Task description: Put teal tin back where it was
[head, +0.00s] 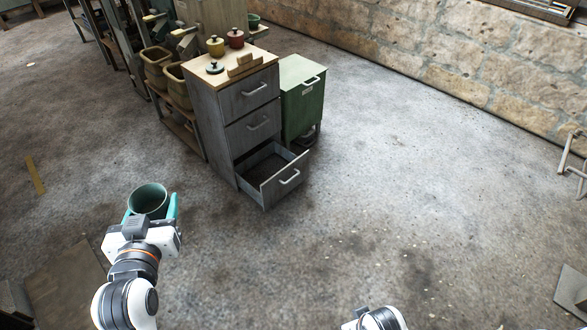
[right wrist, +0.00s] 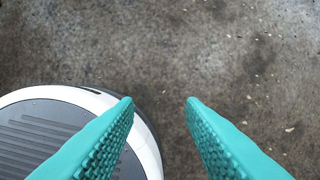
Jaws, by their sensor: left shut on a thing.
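The teal tin (head: 149,200) is in the head view at the lower left, its open round mouth facing up toward the camera. My left gripper (head: 150,212) is shut on the tin, with one teal finger on each side of it, and holds it in front of the cabinet and to its left. In the right wrist view my right gripper (right wrist: 160,102) has its two teal fingers wide apart with nothing between them, above bare floor. In the head view only part of the right arm shows at the bottom edge.
A grey drawer cabinet (head: 217,118) stands at centre with its bottom drawer (head: 284,180) pulled out; the part I see inside looks empty. Small lidded pots (head: 215,46) stand on its top. A green cabinet (head: 302,100) is beside it, bins (head: 157,70) to the left.

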